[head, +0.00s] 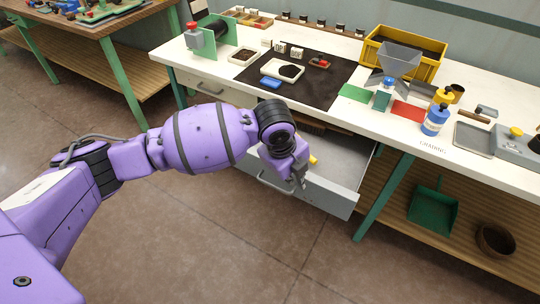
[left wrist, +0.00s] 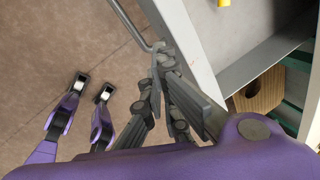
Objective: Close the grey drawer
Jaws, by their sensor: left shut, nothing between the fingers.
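The grey drawer (head: 335,172) stands pulled out under the white workbench, with its front panel (head: 325,195) facing the floor side. Its bar handle (head: 270,183) is on that front; the handle also shows in the left wrist view (left wrist: 132,24). My left gripper (head: 299,183) is shut and empty at the drawer front, near one end of the handle. In the left wrist view its fingertips (left wrist: 162,50) are right by the handle's end and the front panel; I cannot tell whether they touch. My arm hides part of the drawer.
A yellow item (head: 313,160) lies in the drawer. Another closed drawer (head: 212,92) is to the left. A green bench leg (head: 384,195) stands right of the open drawer. A green dustpan (head: 433,208) sits on the lower shelf. The floor in front is clear.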

